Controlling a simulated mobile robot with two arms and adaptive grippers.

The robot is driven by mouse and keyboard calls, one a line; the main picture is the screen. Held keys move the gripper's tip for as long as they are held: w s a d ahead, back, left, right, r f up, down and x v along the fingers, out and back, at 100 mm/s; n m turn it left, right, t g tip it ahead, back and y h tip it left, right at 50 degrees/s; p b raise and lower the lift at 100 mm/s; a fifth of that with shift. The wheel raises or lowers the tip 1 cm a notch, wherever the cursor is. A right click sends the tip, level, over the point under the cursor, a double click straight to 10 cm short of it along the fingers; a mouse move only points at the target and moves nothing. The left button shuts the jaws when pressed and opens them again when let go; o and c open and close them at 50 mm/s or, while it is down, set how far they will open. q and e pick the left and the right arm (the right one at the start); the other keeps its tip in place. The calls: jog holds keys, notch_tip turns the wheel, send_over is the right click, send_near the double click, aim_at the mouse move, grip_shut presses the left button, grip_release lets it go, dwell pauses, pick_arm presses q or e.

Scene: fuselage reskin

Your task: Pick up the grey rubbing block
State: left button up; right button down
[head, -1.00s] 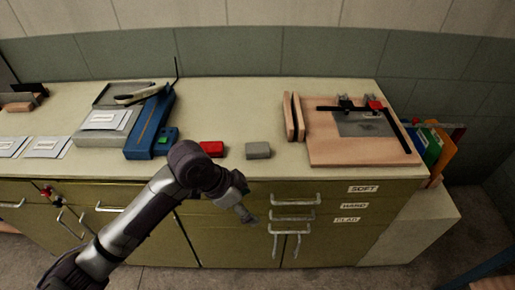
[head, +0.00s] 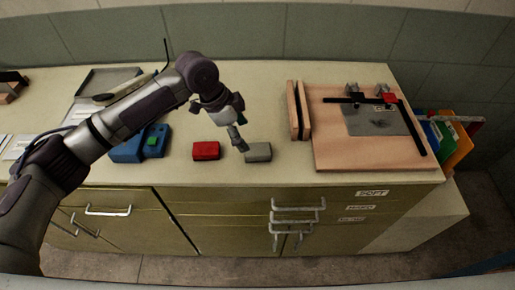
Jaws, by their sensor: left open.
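The grey rubbing block (head: 259,153) lies flat on the pale counter (head: 340,187) near its front edge, just right of a red block (head: 206,151). My left gripper (head: 241,146) points down at the left end of the grey block, over the gap between the two blocks. Its jaws are open, with nothing seen between them. I cannot tell whether a fingertip touches the grey block. My right gripper is not in view.
A wooden board (head: 370,157) with a grey plate and dark strips lies to the right, beside upright wooden strips (head: 298,110). A blue tool (head: 128,150) is partly hidden behind my left arm. Colored folders (head: 455,143) stand at the right end. The counter behind the blocks is clear.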

aim_at(258, 149)
pick_arm(q)
jog(key=shift+w+d+f, duration=0.2)
jog(key=shift+f, duration=0.4)
jog(key=shift+w+d+f, duration=0.2)
jog(key=shift+f, duration=0.35)
jog(key=shift+d+f+p, duration=0.3)
jog(key=shift+f+p, duration=0.1)
jog(key=shift+p, duration=0.05)
jog(key=x, duration=0.1)
jog(key=p+x, duration=0.1)
jog(key=x, duration=0.1)
jog(key=shift+s+d+f, duration=0.15)
jog(key=shift+d, duration=0.2)
jog(key=shift+d+f, duration=0.1)
jog(key=shift+f, duration=0.3)
jog(key=c, duration=1.3)
jog(key=shift+o, duration=0.2)
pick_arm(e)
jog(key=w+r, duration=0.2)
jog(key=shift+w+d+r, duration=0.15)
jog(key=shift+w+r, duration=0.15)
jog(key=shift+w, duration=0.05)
